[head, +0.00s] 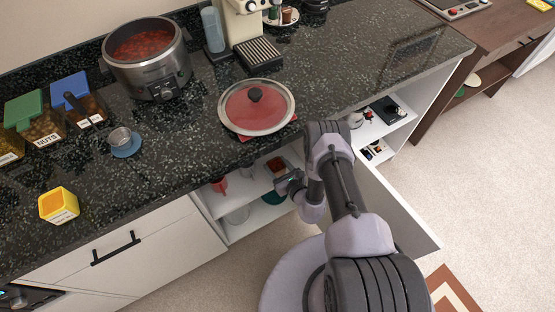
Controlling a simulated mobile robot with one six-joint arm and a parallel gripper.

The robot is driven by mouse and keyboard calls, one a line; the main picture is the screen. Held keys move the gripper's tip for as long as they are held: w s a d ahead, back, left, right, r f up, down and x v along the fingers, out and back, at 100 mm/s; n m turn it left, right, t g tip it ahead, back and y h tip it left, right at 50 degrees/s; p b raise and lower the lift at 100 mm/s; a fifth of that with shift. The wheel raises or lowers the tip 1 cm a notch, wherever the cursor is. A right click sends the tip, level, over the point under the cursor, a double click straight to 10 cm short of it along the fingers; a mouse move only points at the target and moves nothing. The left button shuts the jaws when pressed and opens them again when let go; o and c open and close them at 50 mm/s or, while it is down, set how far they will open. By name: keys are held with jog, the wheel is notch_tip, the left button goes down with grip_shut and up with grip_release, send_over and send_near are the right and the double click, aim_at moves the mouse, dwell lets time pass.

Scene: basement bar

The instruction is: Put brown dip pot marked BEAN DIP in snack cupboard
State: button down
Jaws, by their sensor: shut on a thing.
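My gripper (284,186) is at the opening of the white cupboard under the counter, in front of its shelf (245,193). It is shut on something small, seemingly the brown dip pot. The pot is too hidden by the jaws and wrist for its colour or label to be read. No other brown dip pot is discernible on the counter. The cupboard is open and holds a red item (219,185), a clear container (238,215) and a dark red box (277,165). Its white door (409,213) stands open to the right of my arm.
The dark speckled counter (190,150) overhangs the cupboard. Carpet (500,170) is clear at the right.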

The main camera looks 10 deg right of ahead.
jog(key=w, duration=0.2)
jog(key=w+d+b, duration=0.1)
jog(key=w, duration=0.1)
jog(key=w+d+b, duration=0.1)
jog(key=w, duration=0.1)
jog(key=shift+d+f, duration=0.15)
jog(key=shift+f, duration=0.25)
notch_tip(320, 180, down, 4)
jog(key=shift+w+r+b, duration=0.15)
jog(key=shift+r+b, duration=0.05)
jog(key=shift+b, duration=0.9)
jog(key=shift+r, duration=0.15)
jog(key=shift+f, duration=0.2)
jog(key=shift+c, duration=2.4)
grip_release()
